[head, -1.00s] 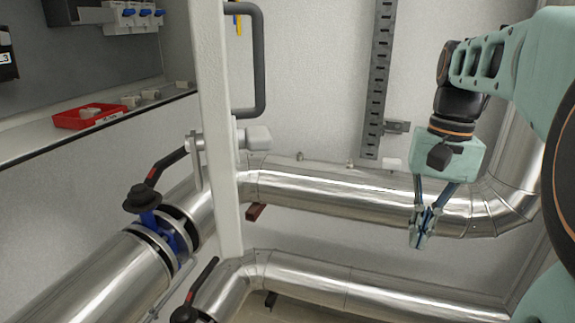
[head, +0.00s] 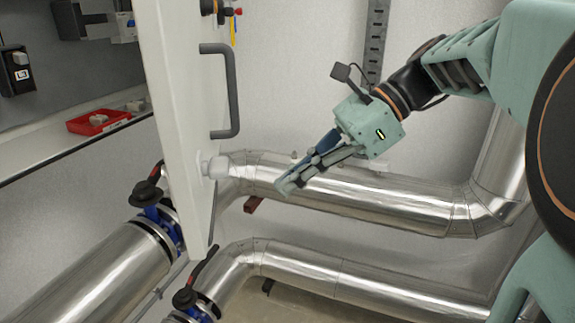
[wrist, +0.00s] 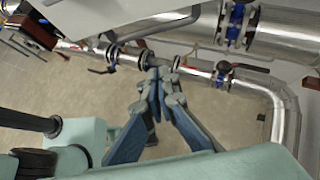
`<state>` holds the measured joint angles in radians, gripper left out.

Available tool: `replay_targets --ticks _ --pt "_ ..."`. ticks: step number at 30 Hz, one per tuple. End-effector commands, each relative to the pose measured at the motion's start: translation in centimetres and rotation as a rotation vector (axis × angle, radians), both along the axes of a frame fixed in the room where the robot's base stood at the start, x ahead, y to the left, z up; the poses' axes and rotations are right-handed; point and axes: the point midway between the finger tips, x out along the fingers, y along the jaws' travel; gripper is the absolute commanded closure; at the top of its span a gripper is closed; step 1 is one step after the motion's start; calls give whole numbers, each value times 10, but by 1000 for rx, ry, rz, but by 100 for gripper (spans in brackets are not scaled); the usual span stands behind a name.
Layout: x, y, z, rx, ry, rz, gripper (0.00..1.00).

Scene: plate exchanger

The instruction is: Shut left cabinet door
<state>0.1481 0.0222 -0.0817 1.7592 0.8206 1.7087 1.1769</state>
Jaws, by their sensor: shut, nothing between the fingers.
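The left cabinet door (head: 178,110) is a tall white panel standing open, seen at a steep angle left of centre in the head view. It has a grey bar handle (head: 233,92) and a pale round knob (head: 216,168) below it. My gripper (head: 287,187) is shut and empty, to the right of the knob and apart from it in the picture. It points down and left, in front of the upper pipe. The wrist view shows its closed fingers (wrist: 165,85) above the floor and pipes. The door's hinge side is hidden.
Shiny insulated pipes (head: 390,202) run behind and below my gripper. Valves with black-red levers (head: 187,297) stand near the door's bottom. A red tray (head: 92,124) sits on the shelf at left. A slotted metal rail (head: 376,40) is on the back wall.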

Motion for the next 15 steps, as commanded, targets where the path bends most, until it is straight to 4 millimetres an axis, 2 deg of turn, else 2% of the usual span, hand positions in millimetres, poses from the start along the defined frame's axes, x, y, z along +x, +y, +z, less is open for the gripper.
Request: replay_targets --ticks 9,15 --pt "-9 53 -44 -1 2 4 100" --pt "-12 80 -36 -2 -4 5 100"
